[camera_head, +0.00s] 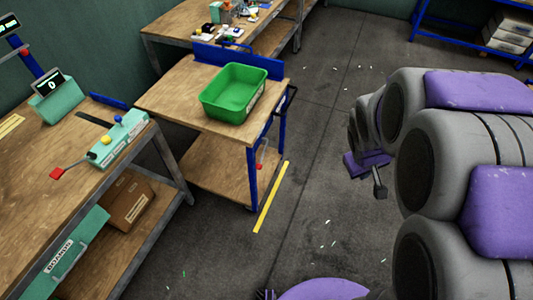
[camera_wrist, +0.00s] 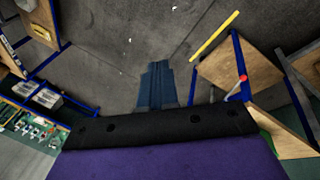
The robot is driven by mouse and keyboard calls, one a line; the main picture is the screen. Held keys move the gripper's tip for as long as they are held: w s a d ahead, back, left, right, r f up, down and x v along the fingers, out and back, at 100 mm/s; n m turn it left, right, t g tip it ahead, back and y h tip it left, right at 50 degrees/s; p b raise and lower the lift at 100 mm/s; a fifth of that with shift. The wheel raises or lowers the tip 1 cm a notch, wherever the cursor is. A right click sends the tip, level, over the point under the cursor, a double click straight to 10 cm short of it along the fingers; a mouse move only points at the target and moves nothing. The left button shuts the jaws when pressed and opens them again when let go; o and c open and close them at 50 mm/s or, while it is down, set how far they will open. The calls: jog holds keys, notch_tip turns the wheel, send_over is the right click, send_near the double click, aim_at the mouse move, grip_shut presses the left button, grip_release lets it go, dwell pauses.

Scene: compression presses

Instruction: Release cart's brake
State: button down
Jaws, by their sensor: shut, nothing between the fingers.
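The cart (camera_head: 170,95) has a wooden top, a lower wooden shelf and blue posts. A green bin (camera_head: 234,92) stands on its top. A thin brake lever with a red tip (camera_head: 260,166) hangs by the cart's right side, below the top. The red-tipped lever also shows in the wrist view (camera_wrist: 243,78), right of my fingers. My gripper (camera_head: 380,190) is over the floor to the right of the cart, clear of the lever. In the wrist view its dark fingers (camera_wrist: 157,68) are together and empty. The lever's mounting is hard to make out.
A workbench (camera_head: 60,160) with a teal control box (camera_head: 118,138) stands left of the cart. Another cluttered table (camera_head: 270,35) is behind it. A yellow floor strip (camera_head: 270,198) lies by the cart. Open floor separates the cart from my arm.

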jog(key=w+a+f+n+t+y+p, duration=0.15)
jog(key=w+f+n, duration=0.35)
jog(key=w, duration=0.5)
jog(key=w+a+f+n+t+y+p, duration=0.1)
jog(key=w+a+f+n+t+y, duration=0.15)
jog(key=w+f, duration=0.65)
jog(key=a+f+n+t+y+p, duration=0.1)
jog(key=a+f+n+y, duration=0.5)
jog(key=a, duration=0.9)
notch_tip(320, 180, down, 4)
jog(key=shift+s+r+y, duration=0.15)
jog(key=shift+r+y, duration=0.1)
jog(key=shift+y, duration=0.95)
jog(key=shift+a+f, duration=0.1)
jog(key=shift+a, duration=0.1)
jog(key=d+f+b+x, duration=0.1)
jog(key=x, duration=0.5)
jog(key=d+f+b+x, duration=0.1)
jog(key=x, duration=0.5)
jog(key=shift+w+a+f+b, duration=0.15)
jog(key=shift+w+a+b, duration=0.2)
jog(key=shift+w, duration=0.2)
